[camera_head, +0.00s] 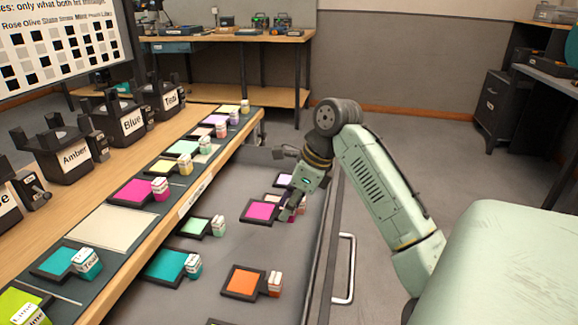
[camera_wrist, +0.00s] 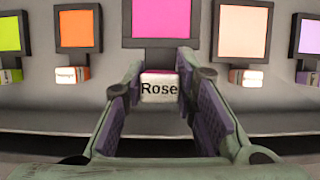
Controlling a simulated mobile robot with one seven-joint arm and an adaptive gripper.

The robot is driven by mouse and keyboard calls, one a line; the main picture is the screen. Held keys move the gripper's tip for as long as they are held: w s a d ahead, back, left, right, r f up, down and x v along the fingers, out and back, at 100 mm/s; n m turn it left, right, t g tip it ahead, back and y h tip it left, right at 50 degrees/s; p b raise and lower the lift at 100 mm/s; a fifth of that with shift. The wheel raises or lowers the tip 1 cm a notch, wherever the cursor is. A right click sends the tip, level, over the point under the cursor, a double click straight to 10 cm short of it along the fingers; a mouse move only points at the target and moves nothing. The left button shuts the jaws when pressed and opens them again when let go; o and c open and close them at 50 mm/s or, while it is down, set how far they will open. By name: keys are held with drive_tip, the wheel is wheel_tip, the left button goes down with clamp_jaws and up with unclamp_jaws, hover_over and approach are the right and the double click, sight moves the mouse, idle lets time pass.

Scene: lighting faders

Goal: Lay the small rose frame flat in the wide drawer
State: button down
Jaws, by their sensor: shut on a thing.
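The small rose frame (camera_head: 260,211) is a dark-edged square with a magenta face and a block at one side. It is over the floor of the open wide drawer (camera_head: 310,245), looking roughly flat. I cannot tell whether it touches the floor. My gripper (camera_head: 289,208) reaches down from the right and is shut on the frame's block. In the wrist view the block, labelled "Rose" (camera_wrist: 160,89), is between my two fingers, with the magenta face (camera_wrist: 162,18) just beyond. The fingers partly hide the block in the head view.
The drawer also holds a teal frame (camera_head: 165,266), an orange frame (camera_head: 243,282), a green frame (camera_head: 195,227) and a lilac frame (camera_head: 284,180). A larger magenta frame (camera_head: 131,190) stands on the bench strip. The drawer handle (camera_head: 346,268) is on the right.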

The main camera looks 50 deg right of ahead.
drive_tip(key=shift+f+b, duration=0.5)
drive_tip(key=shift+f, duration=2.55)
drive_tip(key=shift+a+p, duration=0.1)
drive_tip(key=shift+p, duration=0.55)
drive_tip(key=shift+f+b, duration=0.35)
drive_tip(key=shift+f, duration=0.95)
drive_tip(key=c, duration=1.2)
unclamp_jaws()
drive_tip(key=shift+r, duration=0.1)
